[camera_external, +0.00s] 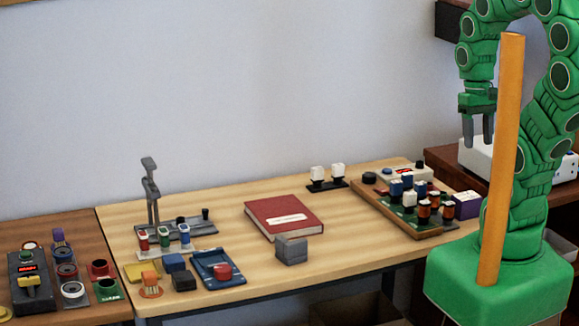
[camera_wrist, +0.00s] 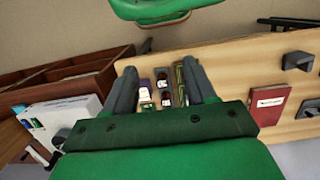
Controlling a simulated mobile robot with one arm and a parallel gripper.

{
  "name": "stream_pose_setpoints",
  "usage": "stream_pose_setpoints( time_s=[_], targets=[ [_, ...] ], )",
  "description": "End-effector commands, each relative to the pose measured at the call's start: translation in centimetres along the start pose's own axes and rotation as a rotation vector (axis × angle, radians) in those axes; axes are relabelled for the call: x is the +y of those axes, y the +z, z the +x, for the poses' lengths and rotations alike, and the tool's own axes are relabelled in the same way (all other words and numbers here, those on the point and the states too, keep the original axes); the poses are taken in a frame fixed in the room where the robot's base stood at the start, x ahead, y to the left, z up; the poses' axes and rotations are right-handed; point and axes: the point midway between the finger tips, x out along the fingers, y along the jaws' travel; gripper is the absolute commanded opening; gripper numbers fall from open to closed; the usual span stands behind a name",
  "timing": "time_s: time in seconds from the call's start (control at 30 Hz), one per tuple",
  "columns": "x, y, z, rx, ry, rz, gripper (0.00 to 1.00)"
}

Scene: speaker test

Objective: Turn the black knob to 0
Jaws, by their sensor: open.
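My gripper (camera_external: 478,140) is open and empty, fingers pointing down, high above the right side of the scene. In the wrist view the open gripper (camera_wrist: 161,76) has a finger on each side, with small tabletop parts far beyond. A round black knob-like piece (camera_external: 370,177) sits at the back left of the wooden board on the table. A small dark piece (camera_external: 420,164) stands by the pale panel behind that board. In the wrist view a dark round part (camera_wrist: 62,134) shows by a white box (camera_wrist: 70,115). I cannot tell which is the task's knob, nor read a 0 mark.
The wooden board (camera_external: 402,219) carries several crowded parts. A red book (camera_external: 270,212) and a grey block (camera_external: 291,251) lie mid-table. An orange post (camera_external: 499,180) stands in front of my arm. A white box (camera_external: 477,162) sits at the right. The table (camera_external: 335,235) is partly bare.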

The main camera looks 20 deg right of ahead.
Motion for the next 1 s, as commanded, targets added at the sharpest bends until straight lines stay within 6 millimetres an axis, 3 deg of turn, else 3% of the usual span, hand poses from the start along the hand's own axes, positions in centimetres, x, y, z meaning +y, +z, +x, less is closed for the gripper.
stream_pose_setpoints(
  time_s=[0.17,0.5,1.0],
  targets=[
    [-0.2,-3.0,-0.6,0.008,0.001,0.028,0.56],
    [-0.8,-11.2,-1.3,0.039,0.000,0.107,0.56],
    [-2.1,-23.1,0.0,0.077,-0.005,0.218,0.56]
  ],
)
